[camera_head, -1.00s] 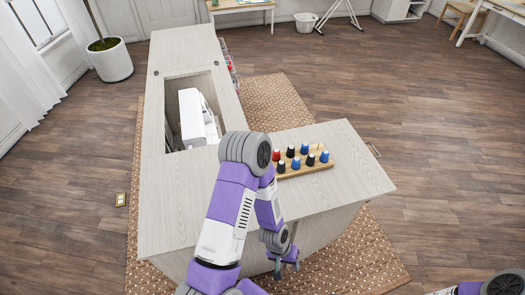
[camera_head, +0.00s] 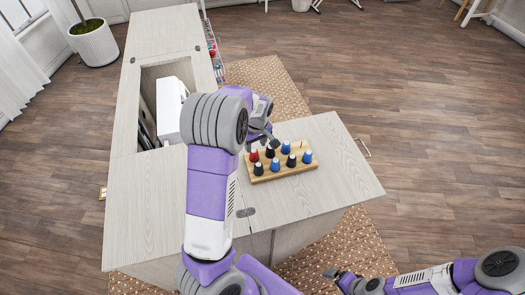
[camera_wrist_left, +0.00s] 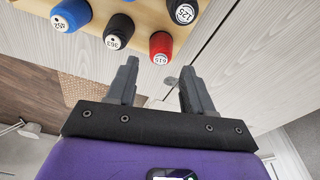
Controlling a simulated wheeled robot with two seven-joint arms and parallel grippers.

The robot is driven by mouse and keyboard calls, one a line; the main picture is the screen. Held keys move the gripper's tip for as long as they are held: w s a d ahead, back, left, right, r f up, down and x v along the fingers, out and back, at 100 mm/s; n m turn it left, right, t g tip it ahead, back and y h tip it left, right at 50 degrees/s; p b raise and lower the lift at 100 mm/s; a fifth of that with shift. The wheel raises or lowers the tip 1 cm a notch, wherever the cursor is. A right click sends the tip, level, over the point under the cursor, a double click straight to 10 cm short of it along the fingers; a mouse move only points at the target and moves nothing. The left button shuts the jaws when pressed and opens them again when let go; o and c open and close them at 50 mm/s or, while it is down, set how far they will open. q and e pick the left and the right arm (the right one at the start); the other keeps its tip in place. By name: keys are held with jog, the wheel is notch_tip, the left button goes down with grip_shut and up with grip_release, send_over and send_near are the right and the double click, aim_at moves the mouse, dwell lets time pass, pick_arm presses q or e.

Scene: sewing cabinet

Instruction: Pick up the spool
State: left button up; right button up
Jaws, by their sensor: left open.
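Several spools stand upright in two rows on a wooden rack (camera_head: 285,173) on the cabinet top. The far row shows a red spool (camera_head: 254,155), a black spool (camera_head: 270,152) and a blue spool (camera_head: 286,147). The near row has black and blue spools. My left gripper (camera_head: 264,137) is just beyond the far row, partly hidden by its arm. In the left wrist view it is open and empty (camera_wrist_left: 158,68), with the red spool marked 615 (camera_wrist_left: 161,46) just ahead of the fingers. My right gripper (camera_head: 334,273) is low at the bottom, too small to read.
The cabinet top (camera_head: 150,210) is bare left of my left arm. A white sewing machine (camera_head: 171,105) sits in its opening. A metal hinge (camera_head: 245,212) lies near the front. A rug (camera_head: 355,245) and wooden floor surround the cabinet.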

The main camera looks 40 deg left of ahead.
aim_at(254, 152)
pick_arm(q)
jog(key=shift+w+a+f, duration=0.2)
jog(key=shift+f, duration=0.05)
jog(key=shift+s+a+f+b, duration=0.1)
jog(key=shift+s+f+b, duration=0.1)
jog(key=shift+f, duration=0.3)
jog(key=shift+s+a+f+b, duration=0.1)
jog(key=shift+f+b, duration=0.1)
jog(key=shift+f, duration=0.3)
jog(key=f, duration=0.1)
jog(key=f+b, duration=0.1)
jog(key=f, duration=0.2)
jog(key=shift+w+a+f, duration=0.2)
jog(key=shift+w+f, duration=0.05)
jog(key=shift+w, duration=0.05)
jog(key=c, duration=0.8)
